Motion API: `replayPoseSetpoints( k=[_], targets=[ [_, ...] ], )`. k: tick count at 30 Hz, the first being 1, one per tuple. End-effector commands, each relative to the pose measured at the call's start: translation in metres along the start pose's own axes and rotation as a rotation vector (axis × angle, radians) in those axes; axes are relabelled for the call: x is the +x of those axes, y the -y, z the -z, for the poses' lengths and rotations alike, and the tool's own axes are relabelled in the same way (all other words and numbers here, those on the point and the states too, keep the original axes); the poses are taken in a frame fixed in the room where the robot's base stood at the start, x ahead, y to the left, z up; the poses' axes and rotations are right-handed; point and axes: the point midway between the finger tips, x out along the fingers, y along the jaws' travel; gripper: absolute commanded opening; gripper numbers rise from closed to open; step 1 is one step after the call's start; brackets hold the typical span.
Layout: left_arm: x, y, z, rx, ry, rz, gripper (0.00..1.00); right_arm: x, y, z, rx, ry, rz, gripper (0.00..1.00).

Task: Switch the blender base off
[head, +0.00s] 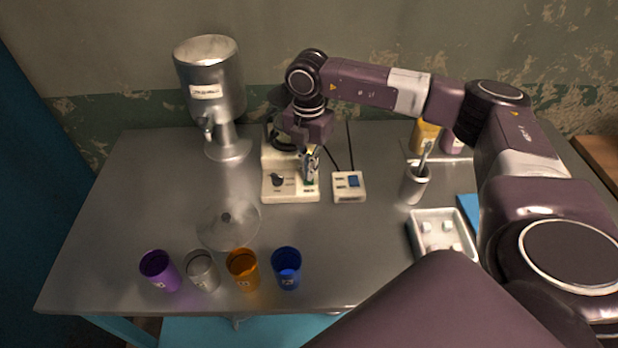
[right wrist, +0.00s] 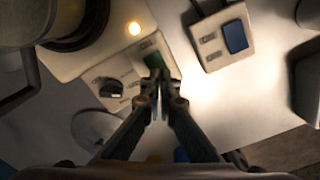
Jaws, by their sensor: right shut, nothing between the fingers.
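The white blender base (head: 291,196) stands at the middle of the table, with a black knob (head: 277,180) on its front panel. In the right wrist view the base (right wrist: 75,65) shows the knob (right wrist: 110,88), a green switch (right wrist: 157,58) and a small glowing amber lamp (right wrist: 134,28). My right gripper (head: 311,178) is pointed down over the right side of the panel. In the right wrist view the right gripper (right wrist: 161,76) is shut and empty, with its tips at the near edge of the green switch. I cannot tell whether they touch. My left gripper is out of view.
A white box with a blue switch (head: 353,182) stands just right of the base. A metal dispenser (head: 213,85) is at back left. A clear lid (head: 229,224) and several cups, including a blue cup (head: 287,268), are in front. A white tray (head: 412,222) is at right.

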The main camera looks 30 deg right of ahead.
Motion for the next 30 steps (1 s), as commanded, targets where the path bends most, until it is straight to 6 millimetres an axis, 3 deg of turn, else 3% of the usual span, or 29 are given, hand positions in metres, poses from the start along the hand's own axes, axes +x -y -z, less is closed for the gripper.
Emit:
replayPoseSetpoints(
  k=[30],
  targets=[
    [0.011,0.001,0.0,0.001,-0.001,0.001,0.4,0.016,0.0,0.0,0.0,0.0,0.0,0.0]
  ],
)
